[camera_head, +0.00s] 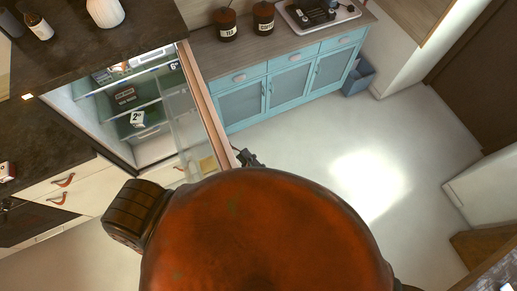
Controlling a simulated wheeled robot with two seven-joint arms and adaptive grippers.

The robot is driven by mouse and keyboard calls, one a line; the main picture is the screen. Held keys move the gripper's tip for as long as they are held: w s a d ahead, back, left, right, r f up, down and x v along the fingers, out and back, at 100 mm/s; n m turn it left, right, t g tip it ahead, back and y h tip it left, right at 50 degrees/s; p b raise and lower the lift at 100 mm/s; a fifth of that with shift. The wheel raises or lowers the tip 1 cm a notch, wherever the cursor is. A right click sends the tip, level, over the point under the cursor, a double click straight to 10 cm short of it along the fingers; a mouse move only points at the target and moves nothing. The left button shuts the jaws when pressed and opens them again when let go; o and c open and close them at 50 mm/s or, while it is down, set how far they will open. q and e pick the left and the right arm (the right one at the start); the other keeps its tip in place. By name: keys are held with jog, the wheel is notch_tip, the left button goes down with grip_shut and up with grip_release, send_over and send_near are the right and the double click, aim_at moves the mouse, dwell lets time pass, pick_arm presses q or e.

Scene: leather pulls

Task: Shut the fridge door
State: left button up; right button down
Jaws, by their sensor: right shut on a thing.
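The fridge (85,108) stands open at the left, with its lit shelves showing. Its door (203,105) swings out to the right of the opening, seen nearly from above as a long pinkish edge with clear shelves on its inner side. My right gripper (246,158), small and dark, is at the outer side of the door near its free end, shut on the door. The exact grip is too small to make out, and my own orange arm link hides much of the arm and the door's near end. My left gripper is not in view.
A blue cabinet (292,84) with a grey top stands behind the door, with two dark jars (263,18) and a tray (318,14) on it. A blue bin (358,78) stands beside it. Drawers (62,190) are left of the fridge. The floor (340,150) at right is clear.

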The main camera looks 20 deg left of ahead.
jog(key=shift+s+a+f, duration=0.1)
jog(key=shift+s+f, duration=0.05)
jog(key=shift+f, duration=0.2)
jog(key=shift+t, duration=0.3)
jog(key=c, duration=2.5)
grip_release()
jog(key=shift+o, duration=1)
jog(key=shift+r, duration=0.2)
jog(key=v, duration=1.2)
jog(key=shift+d, duration=0.2)
jog(key=shift+c, duration=0.4)
